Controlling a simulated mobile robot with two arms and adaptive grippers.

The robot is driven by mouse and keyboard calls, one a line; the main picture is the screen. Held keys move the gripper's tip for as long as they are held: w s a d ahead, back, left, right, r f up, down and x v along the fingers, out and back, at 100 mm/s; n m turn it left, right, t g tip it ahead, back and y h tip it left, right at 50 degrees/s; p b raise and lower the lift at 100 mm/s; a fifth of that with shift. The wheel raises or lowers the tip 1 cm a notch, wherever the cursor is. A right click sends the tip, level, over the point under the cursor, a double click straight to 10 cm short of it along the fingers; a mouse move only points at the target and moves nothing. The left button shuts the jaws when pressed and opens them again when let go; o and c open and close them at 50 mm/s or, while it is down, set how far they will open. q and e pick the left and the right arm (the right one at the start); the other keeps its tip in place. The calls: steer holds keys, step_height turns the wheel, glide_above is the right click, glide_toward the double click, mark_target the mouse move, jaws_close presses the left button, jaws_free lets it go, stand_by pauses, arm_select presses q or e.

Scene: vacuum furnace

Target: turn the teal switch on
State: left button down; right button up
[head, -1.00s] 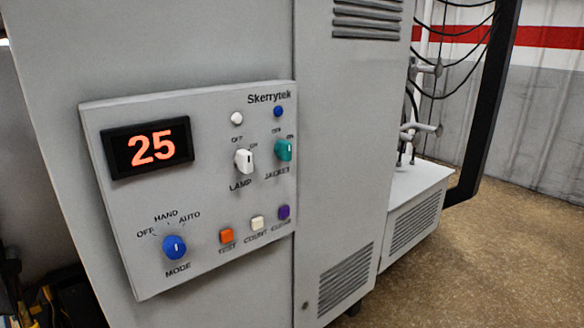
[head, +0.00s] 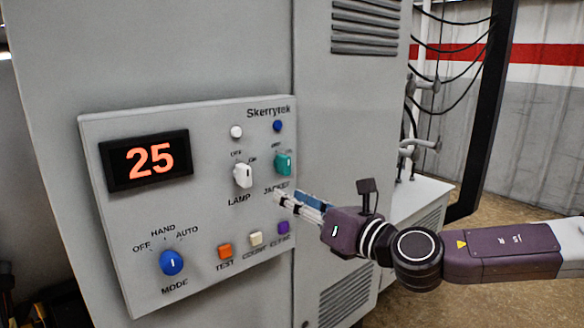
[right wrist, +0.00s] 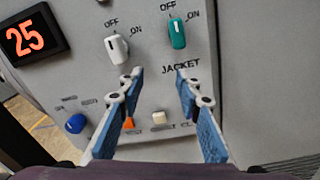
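The teal switch (head: 284,163), labelled JACKET, is on the upper right of the grey control panel (head: 205,205). In the right wrist view the teal switch (right wrist: 177,34) stands nearly upright, its white mark toward OFF rather than ON. My right gripper (head: 281,199) is in front of the panel, just below the switch in the picture. In the right wrist view my right gripper (right wrist: 158,74) is open and empty, its blue-padded fingers spread below the switch and apart from it. My left gripper is not in view.
The white LAMP switch (head: 243,175) is close left of the teal one. Orange (head: 225,251), cream (head: 256,239) and purple (head: 283,228) buttons are below. A blue MODE knob (head: 171,262) is at lower left. A display (head: 148,159) reads 25.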

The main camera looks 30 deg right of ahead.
mark_target(289, 166)
steer(key=s+d+r+n+h, duration=0.1)
steer(key=s+d+r+n, duration=0.15)
steer(key=d+r, duration=0.2)
steer(key=shift+n, duration=0.25)
steer(key=w+p, duration=0.1)
steer(key=w, duration=0.1)
steer(key=w+a+p, duration=0.1)
steer(key=w+p, duration=0.1)
steer(key=w, duration=0.1)
steer(key=shift+w+a+r, duration=0.1)
steer(key=shift+w, duration=0.25)
steer(key=shift+w+a+p, duration=0.2)
steer(key=shift+w+p, duration=0.3)
steer(key=shift+w, duration=0.3)
steer(key=shift+w+d, duration=0.1)
steer(key=shift+w, duration=0.3)
jaws_close()
